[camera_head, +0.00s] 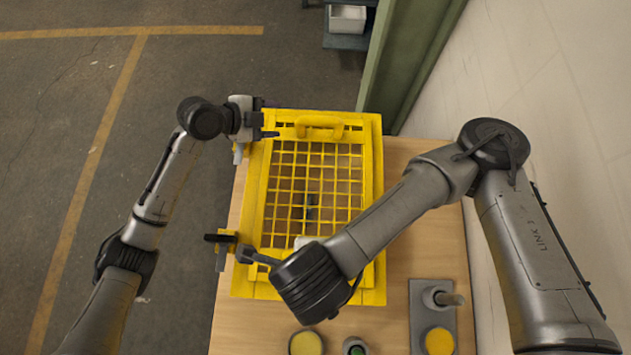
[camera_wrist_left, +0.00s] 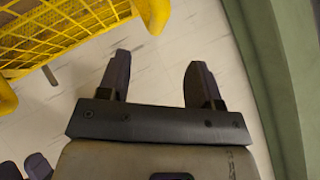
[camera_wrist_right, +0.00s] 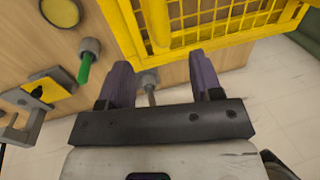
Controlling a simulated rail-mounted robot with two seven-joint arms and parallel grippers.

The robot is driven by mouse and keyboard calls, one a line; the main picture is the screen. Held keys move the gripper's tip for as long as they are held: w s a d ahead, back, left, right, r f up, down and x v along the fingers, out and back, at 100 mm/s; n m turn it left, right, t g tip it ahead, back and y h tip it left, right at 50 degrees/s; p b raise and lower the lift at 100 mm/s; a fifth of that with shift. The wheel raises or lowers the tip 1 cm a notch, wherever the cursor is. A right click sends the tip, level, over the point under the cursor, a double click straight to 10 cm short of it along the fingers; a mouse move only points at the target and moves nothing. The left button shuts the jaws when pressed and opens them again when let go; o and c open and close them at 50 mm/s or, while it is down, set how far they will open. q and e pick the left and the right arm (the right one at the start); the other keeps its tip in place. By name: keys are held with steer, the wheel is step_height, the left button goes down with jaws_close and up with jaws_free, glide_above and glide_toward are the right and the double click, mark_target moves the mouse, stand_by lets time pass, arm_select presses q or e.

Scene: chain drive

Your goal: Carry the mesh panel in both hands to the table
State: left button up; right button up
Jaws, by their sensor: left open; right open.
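The yellow mesh panel (camera_head: 348,187) lies in the middle of the head view, over the wooden table, with a raised handle (camera_head: 320,125) at its far end. My left gripper (camera_head: 268,118) is open and empty at the panel's far left corner. In the left wrist view, the panel (camera_wrist_left: 60,30) shows at top left, apart from the spread fingers. My right gripper (camera_wrist_right: 162,78) is open in the right wrist view, with no panel part clearly between its fingers. A yellow bar (camera_wrist_right: 155,22) of the panel lies just beyond them.
The wooden table (camera_head: 425,225) carries a grey fixture (camera_head: 420,305) with a shaft and a yellow disc (camera_head: 306,343) near its front. A green post (camera_head: 400,60) rises behind. Floor at left is clear.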

mark_target(307, 120)
arm_select(q)
steer(key=x, duration=1.2)
steer(key=shift+d+f, duration=0.15)
arm_select(e)
steer(key=f, duration=0.4)
steer(key=w+f, duration=0.1)
steer(key=f, duration=0.3)
steer(key=w+f, duration=0.1)
steer(key=f, duration=0.3)
steer(key=shift+w+d+f, duration=0.1)
steer(key=shift+w+d, duration=0.05)
arm_select(q)
steer(key=shift+c, duration=0.2)
arm_select(e)
steer(key=shift+c, duration=0.2)
arm_select(q)
jaws_close()
arm_select(e)
jaws_close()
